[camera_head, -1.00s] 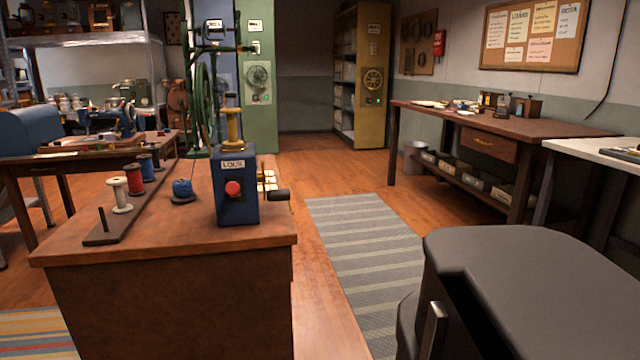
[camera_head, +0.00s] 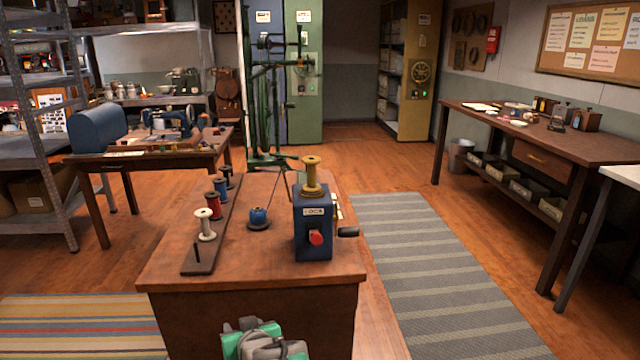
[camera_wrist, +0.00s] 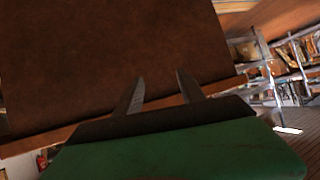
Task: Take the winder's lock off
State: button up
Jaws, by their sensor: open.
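The winder (camera_head: 312,226) is a dark blue upright box at the right end of the brown table (camera_head: 200,275). A yellow spool (camera_head: 311,176) stands on its top. A label reading "LOCK" is on its front, with a red knob (camera_head: 316,238) just below. A dark crank handle (camera_head: 348,231) sticks out on its right side. My gripper (camera_head: 262,325) is low in front of the table's near side, below the tabletop and apart from the winder. In the wrist view my gripper (camera_wrist: 160,88) has its two fingers spread and empty, facing the table's brown side.
A rack with white, red, blue and dark spools (camera_head: 210,222) lies along the table's left side. A loose blue spool (camera_head: 259,217) sits between rack and winder. A striped grey rug (camera_head: 440,270) covers open floor to the right. A workbench (camera_head: 540,145) stands beyond it.

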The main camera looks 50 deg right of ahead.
jog(key=s+d+r+m+t+h+p, duration=0.1)
jog(key=s+d+r+m+h+p, duration=0.25)
jog(key=d+r, duration=0.5)
jog(key=m+h+p, duration=0.2)
jog(key=h+p, duration=0.1)
jog(key=h, duration=0.2)
send_near(316, 233)
jog(key=shift+g, duration=0.3)
jog(key=w+d, duration=0.1)
jog(key=w+d+f, duration=0.1)
jog(key=w+d, duration=0.1)
jog(key=shift+w+f, duration=0.1)
jog(key=shift+f, duration=0.05)
jog(key=shift+d+h, duration=0.25)
jog(key=x, duration=0.7)
jog(key=shift+w+d+p, duration=0.15)
jog(key=shift+d+p, duration=0.05)
jog(key=shift+p, duration=0.1)
grip_shut()
